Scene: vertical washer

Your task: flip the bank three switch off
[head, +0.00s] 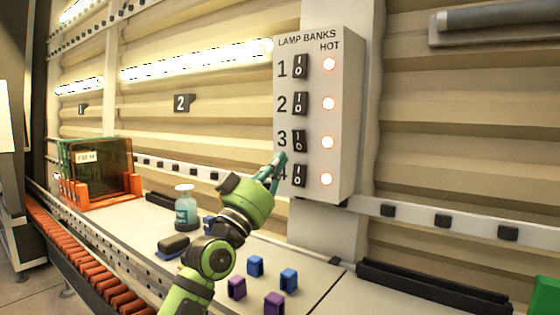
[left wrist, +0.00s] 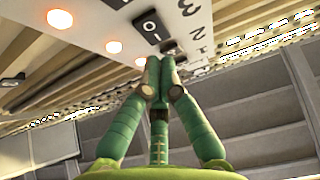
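The lamp bank panel (head: 312,115) is a white box on the post, with switches numbered 1 to 4. Each switch has an orange light beside it, and all the lights glow. The bank three switch (head: 299,140) is a black rocker marked I and O. My left gripper (head: 279,158) is at the panel's left side, its tips just below and left of that switch, partly covering the number 4. In the left wrist view my fingers (left wrist: 167,62) are together and empty, close to a dark switch. I cannot tell whether they touch it.
The bank four switch (head: 299,175) is just below. Below the panel, a bench holds a white-capped bottle (head: 185,208), a blue clip (head: 288,278), a purple clip (head: 237,288) and an orange rack (head: 85,190). A black rail (head: 430,288) lies at the right.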

